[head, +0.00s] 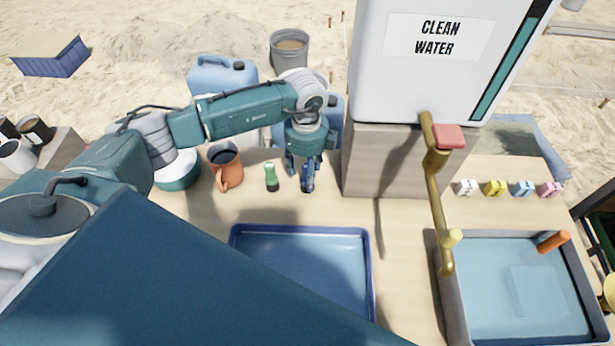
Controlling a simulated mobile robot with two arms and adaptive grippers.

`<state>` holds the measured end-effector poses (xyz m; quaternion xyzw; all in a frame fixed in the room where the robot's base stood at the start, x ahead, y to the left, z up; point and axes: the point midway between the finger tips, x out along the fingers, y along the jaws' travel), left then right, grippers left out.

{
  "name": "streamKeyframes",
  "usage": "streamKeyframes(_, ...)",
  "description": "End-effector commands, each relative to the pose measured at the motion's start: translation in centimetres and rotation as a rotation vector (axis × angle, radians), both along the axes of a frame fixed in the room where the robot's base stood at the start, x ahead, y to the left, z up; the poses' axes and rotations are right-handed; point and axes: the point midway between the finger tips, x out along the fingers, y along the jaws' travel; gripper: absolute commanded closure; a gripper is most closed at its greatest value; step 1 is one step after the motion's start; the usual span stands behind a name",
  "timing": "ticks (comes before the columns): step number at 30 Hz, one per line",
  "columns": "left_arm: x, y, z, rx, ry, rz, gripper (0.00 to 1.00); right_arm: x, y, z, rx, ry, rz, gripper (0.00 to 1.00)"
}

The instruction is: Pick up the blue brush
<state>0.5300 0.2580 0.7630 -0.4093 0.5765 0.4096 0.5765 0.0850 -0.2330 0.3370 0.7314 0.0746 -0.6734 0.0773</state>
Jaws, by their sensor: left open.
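My left gripper (303,168) points down over the wooden table, left of the water tank, with its fingers open. A blue item (308,182), which looks like the blue brush, stands upright at its fingertips. The fingers partly hide it, and I cannot tell whether they touch it. A green brush (271,178) with a dark lower end stands just to the left, apart from the gripper. My right gripper is not in view.
An orange mug (225,168) stands left of the green brush. A blue tray (300,232) lies in front. The clean water tank (430,80) with its brass tap (437,190) stands right, above a water basin (452,315) holding an orange-handled item (553,242). Several small colored blocks (495,188) sit behind the basin.

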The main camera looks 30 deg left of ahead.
Motion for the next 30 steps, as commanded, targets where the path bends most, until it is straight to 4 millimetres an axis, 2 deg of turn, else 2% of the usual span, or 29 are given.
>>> streamKeyframes(3,0.1,-0.2,-1.8,-0.001,0.004,0.001,0.48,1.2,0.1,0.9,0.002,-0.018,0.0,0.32)
streamKeyframes(6,0.1,-0.2,-3.1,0.0,0.002,0.001,0.48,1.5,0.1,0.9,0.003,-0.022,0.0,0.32)
streamKeyframes(15,0.2,-0.1,-3.8,0.0,-0.001,0.0,0.48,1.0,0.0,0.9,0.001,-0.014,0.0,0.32)
streamKeyframes(16,0.2,-0.1,-3.8,0.0,-0.001,0.0,0.5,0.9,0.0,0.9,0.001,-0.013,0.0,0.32)
streamKeyframes(23,0.2,-0.1,-3.7,0.0,-0.001,0.0,0.95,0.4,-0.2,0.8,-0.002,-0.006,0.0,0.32)
streamKeyframes(30,0.2,-0.1,-3.7,0.0,-0.001,0.001,0.95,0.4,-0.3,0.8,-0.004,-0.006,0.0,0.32)
